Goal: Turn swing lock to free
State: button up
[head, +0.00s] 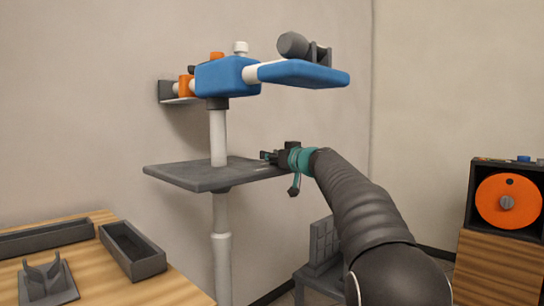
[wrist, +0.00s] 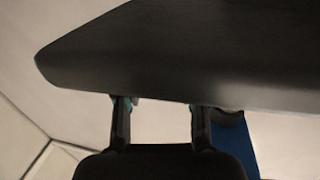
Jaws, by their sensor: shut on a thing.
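A stand with a white column (head: 218,138) carries a blue head (head: 226,76) and a blue side arm (head: 297,74). A white knob (head: 240,47) tops the head, and an orange collar (head: 186,86) sits on its left. No lock marking is readable. A grey plate (head: 200,176) sits lower on the column. My gripper (head: 268,157) is at the plate's right back edge, well below the head. In the wrist view, my gripper's fingers (wrist: 160,108) stand apart, meeting the dark plate edge (wrist: 170,60). The fingertips' contact is partly hidden; the plate seems to be between them.
A wooden table (head: 85,265) at lower left holds grey trays (head: 133,254) and a grey cradle (head: 48,286). A wooden cabinet (head: 497,268) with an orange dial (head: 506,202) stands at right. A grey chair-like object (head: 322,260) is below my arm. The wall is close behind the stand.

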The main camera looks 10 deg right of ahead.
jog(key=shift+n+g+y, duration=0.3)
jog(key=shift+n+y, duration=0.1)
jog(key=shift+y, duration=0.2)
jog(key=shift+w+n+g+y, duration=0.1)
jog(key=shift+n+g+y, duration=0.45)
jog(key=shift+y, duration=0.25)
jog(key=n+g+y+p, duration=0.2)
jog(key=y, duration=0.1)
jog(key=shift+r+n+g, duration=0.3)
jog(key=shift+n+g, duration=0.05)
jog(key=n+g+y+p, duration=0.2)
jog(key=g+p, duration=0.1)
jog(key=p, duration=0.2)
jog(key=shift+r, duration=0.1)
jog(key=n+g+y+p, duration=0.1)
jog(key=p, duration=0.2)
jog(key=shift+n+g, duration=0.3)
jog(key=shift+g+p, duration=0.3)
jog(key=shift+p, duration=0.2)
jog(key=shift+f+n+g+y+p, duration=0.3)
jog(key=shift+n+p, duration=0.1)
jog(key=shift+p, duration=0.05)
